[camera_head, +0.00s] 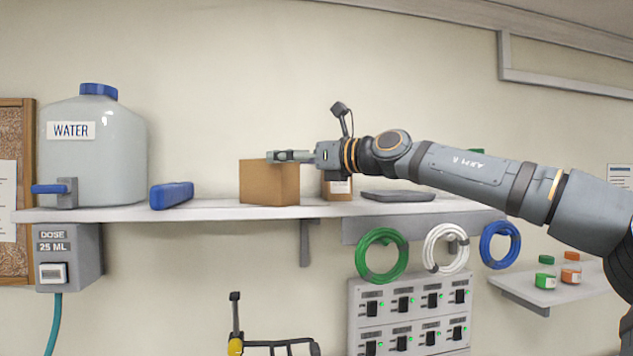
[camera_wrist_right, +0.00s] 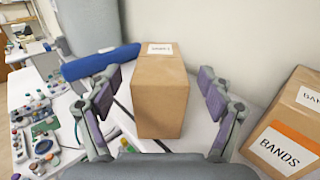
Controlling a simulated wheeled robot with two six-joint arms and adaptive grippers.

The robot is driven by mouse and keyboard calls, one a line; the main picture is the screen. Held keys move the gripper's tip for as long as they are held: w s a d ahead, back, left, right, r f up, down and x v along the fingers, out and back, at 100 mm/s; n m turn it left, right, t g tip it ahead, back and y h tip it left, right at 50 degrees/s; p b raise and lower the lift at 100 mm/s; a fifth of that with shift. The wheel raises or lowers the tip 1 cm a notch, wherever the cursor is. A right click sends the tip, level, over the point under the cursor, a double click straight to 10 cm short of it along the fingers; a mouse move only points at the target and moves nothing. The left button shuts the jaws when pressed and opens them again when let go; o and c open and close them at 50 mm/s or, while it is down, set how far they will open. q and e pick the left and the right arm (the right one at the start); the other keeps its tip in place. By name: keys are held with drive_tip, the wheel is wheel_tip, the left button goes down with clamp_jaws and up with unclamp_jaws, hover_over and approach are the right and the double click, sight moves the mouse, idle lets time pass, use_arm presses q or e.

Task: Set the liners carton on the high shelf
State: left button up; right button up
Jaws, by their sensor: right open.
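A plain brown carton (camera_head: 269,184) stands upright on the long white wall shelf (camera_head: 225,212) in the head view. In the right wrist view the same carton (camera_wrist_right: 160,98) has a small white label on top, too small to read surely; I take it as the liners carton. My right gripper (camera_head: 290,157) is at the carton's top in the head view. In the right wrist view the gripper (camera_wrist_right: 160,90) is open, with one finger on each side of the carton and gaps showing. My left gripper is not in view.
A bands carton (camera_wrist_right: 287,130) stands close to the right in the wrist view. A blue object (camera_head: 171,195) and a water jug (camera_head: 95,150) stand left on the shelf. A flat grey item (camera_head: 398,196) lies right. Hose coils (camera_head: 382,256) hang below.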

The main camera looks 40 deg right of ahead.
use_arm(q)
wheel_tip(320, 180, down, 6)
drive_tip(key=b, duration=0.4)
use_arm(e)
drive_tip(key=v, duration=0.8)
